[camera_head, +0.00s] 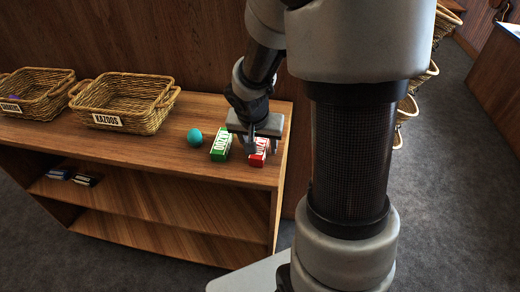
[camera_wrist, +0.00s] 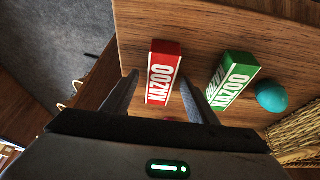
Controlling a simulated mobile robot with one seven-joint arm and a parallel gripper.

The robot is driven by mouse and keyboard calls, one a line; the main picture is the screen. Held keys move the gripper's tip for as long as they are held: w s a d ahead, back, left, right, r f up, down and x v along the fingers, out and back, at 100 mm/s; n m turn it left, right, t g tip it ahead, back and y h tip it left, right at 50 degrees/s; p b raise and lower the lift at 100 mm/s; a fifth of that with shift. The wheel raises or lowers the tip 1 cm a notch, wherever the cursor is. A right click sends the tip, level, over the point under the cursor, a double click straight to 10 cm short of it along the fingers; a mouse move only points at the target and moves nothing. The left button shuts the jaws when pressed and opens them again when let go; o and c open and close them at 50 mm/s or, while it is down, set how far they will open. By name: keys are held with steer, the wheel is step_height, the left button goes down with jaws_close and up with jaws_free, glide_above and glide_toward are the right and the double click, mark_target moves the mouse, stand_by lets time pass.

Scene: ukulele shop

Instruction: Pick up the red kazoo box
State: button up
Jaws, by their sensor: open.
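The red kazoo box (camera_head: 259,151) lies on the shelf top near its right end, partly hidden by my gripper in the head view. In the wrist view the red box (camera_wrist: 162,72) shows its white KAZOO label and lies between my two fingers, with its far end beyond them. My gripper (camera_wrist: 162,92) is open, with one finger on each side of the red box and a visible gap to each. In the head view my gripper (camera_head: 252,146) is pointed down over the box. I cannot tell its exact height above the shelf.
A wicker basket labelled KAZOOS (camera_head: 126,103) and another basket (camera_head: 36,93) are farther left. The wooden shelf top (camera_head: 158,150) is clear in front.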

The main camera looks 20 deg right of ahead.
stand_by(0.3)
steer(key=c, duration=1.1)
